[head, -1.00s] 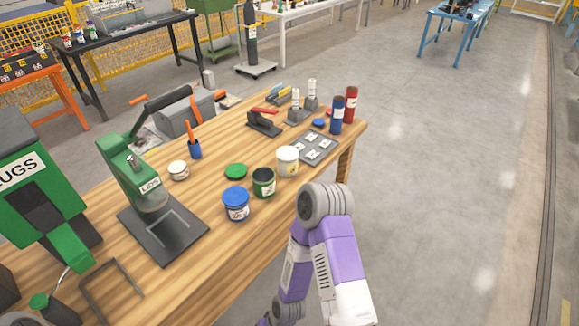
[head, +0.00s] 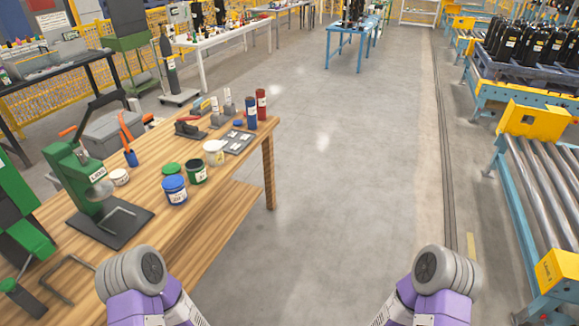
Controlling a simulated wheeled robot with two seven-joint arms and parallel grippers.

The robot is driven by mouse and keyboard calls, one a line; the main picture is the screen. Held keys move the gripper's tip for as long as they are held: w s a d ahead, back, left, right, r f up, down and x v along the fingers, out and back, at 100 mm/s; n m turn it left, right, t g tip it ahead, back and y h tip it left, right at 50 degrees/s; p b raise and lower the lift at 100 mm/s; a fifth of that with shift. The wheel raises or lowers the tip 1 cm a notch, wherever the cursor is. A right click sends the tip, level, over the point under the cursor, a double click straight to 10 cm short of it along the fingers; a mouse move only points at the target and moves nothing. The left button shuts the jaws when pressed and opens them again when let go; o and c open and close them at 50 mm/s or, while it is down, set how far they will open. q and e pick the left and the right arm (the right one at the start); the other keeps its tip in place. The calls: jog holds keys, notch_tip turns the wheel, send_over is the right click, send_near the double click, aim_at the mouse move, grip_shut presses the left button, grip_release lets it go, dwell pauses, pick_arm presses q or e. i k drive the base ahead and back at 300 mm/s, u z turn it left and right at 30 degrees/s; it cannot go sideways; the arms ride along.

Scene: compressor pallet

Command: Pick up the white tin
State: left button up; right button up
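The white tin (head: 214,152) stands upright on the wooden workbench (head: 225,186), near its right edge and just behind the dark green tin (head: 196,171). It has a small label on its side. A blue-lidded tin (head: 174,189) stands in front of the green one. A smaller, low cream-white pot (head: 119,177) sits further left, near the lid press. Both of my arms show only as purple and grey links at the bottom edge. Neither gripper is in view, and neither arm is near the white tin.
A green lid (head: 171,168) lies left of the tins. A grey tray (head: 237,141), a blue bottle (head: 251,112) and a red bottle (head: 261,104) are behind. The green lid press (head: 80,183) stands at left. Open floor (head: 340,170) lies right of the bench; a roller conveyor (head: 548,188) is further right.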

aim_at(215, 158)
jog(key=z, duration=0.5)
jog(key=i, duration=2.2)
jog(key=u, duration=1.85)
jog(key=i, duration=0.8)
jog(key=u, duration=0.85)
